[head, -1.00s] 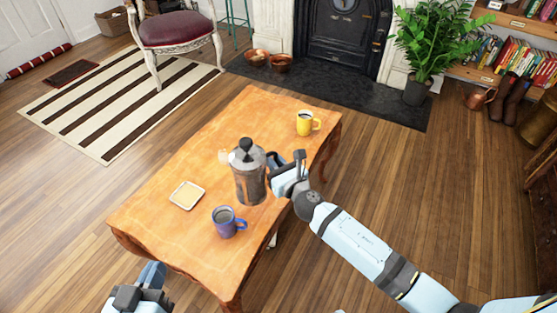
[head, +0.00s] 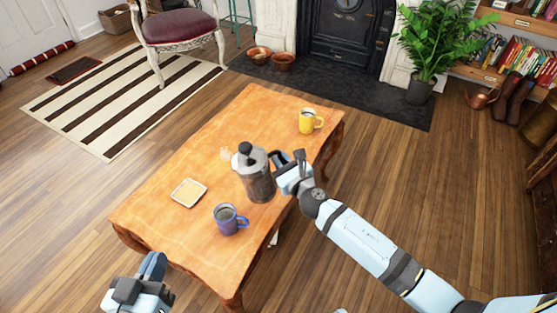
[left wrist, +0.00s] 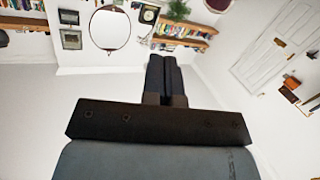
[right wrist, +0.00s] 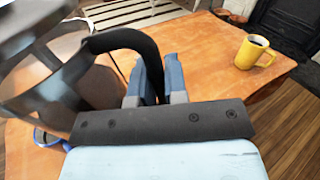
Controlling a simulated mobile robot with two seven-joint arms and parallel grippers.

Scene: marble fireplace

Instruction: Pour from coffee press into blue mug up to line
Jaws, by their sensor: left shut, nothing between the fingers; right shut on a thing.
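The coffee press (head: 257,178), glass and metal with a black lid knob, is over the right half of the table, slightly tilted with its top to the left. My right gripper (head: 283,164) is shut on its black handle (right wrist: 130,42); the right wrist view shows the handle between the fingers. I cannot tell whether the press clears the table. The blue mug (head: 227,219) stands upright on the table just in front of the press, with dark contents; its line is not visible. My left gripper (head: 152,270) is shut and empty off the table's front left; its closed fingers (left wrist: 164,78) show in the left wrist view.
The wooden table (head: 168,237) also holds a yellow mug (head: 308,121) at the back right and a small square dish (head: 188,193) at the left. A potted plant (head: 440,45) and fireplace (head: 345,40) stand beyond.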

